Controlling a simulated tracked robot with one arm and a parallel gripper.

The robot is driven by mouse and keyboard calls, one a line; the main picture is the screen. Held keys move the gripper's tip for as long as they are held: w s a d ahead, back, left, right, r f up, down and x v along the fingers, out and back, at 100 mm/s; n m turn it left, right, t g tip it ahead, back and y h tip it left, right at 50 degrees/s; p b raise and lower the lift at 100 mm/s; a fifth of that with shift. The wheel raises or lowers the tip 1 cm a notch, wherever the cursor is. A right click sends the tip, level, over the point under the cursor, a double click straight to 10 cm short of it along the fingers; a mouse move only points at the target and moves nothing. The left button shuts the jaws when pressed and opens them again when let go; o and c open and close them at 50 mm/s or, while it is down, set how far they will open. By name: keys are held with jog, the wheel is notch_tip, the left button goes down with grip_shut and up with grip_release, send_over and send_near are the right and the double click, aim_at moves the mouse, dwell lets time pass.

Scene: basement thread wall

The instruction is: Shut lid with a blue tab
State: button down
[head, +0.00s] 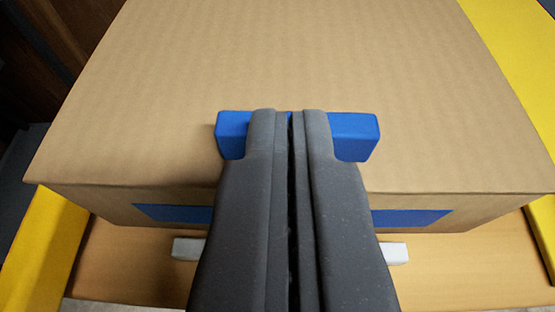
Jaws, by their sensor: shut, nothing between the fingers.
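A blue tab (355,135) stands on the brown cardboard-like top surface (280,60), near its front edge. Its middle is hidden behind my fingers, and its two ends show on either side. This brown top looks like the lid; no gap under it can be made out. My gripper (290,113) is shut and empty, with its fingertips over the middle of the tab. I cannot tell whether they touch it. A blue strip (411,217) runs along the brown front face below the edge, partly hidden by my gripper.
A pale wooden surface (465,265) lies below the front face. A white bar (187,248) on it is partly hidden by my gripper. Yellow borders stand at the left (40,250) and right (515,65). Dark wood shows at the upper left.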

jog(key=shift+s+d, duration=0.1)
jog(key=shift+d, duration=0.05)
jog(key=shift+s, duration=0.15)
